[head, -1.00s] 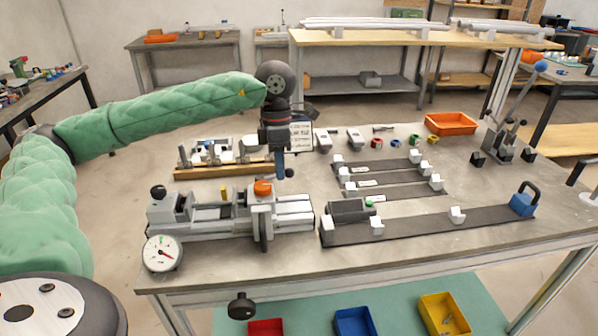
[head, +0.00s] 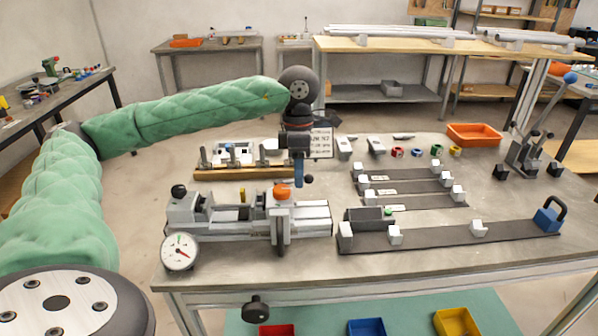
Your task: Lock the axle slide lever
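The slide fixture (head: 305,217) is a grey metal unit on the near left of the bench. It has an orange knob (head: 281,191) on top and a white dial gauge (head: 179,252) at its left front. A small dark ball end (head: 309,181), perhaps the lever's, shows just right of the orange knob. My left gripper (head: 299,182) points down beside this ball, above the back of the fixture. Its narrow blue fingers overlap in this view, so I cannot tell their gap or whether they touch the ball. My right gripper is out of view.
A wooden rack with upright pins (head: 235,174) stands behind the fixture. Dark rails with white blocks (head: 440,237) lie to the right. An orange bin (head: 474,134) and a lever stand (head: 528,155) are at the back right. Bare bench lies in front of the rails.

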